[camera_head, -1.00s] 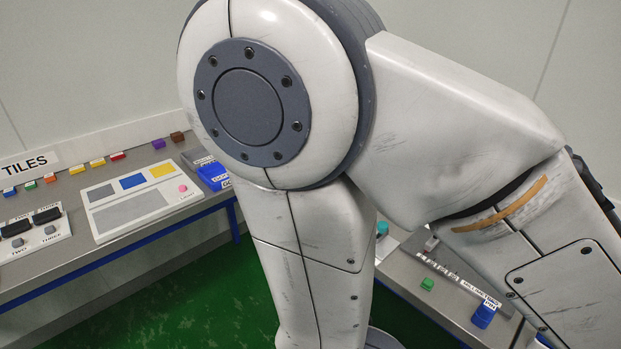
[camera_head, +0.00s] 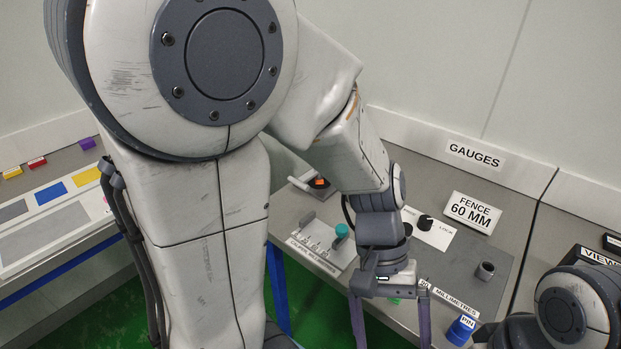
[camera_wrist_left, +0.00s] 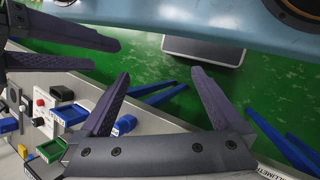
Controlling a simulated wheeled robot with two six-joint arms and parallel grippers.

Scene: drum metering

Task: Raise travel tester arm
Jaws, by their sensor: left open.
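My left gripper (camera_head: 390,318) is open and empty, pointing down over the bench's front edge, right of and nearer than the teal knob. Its spread fingers show in the left wrist view (camera_wrist_left: 160,74) above green floor. Other purple fingers (camera_wrist_left: 100,52), likely my right gripper's, enter that view from the left; their opening is unclear.
An orange switch (camera_head: 319,183) stands behind the plate. My left arm hides much of the middle.

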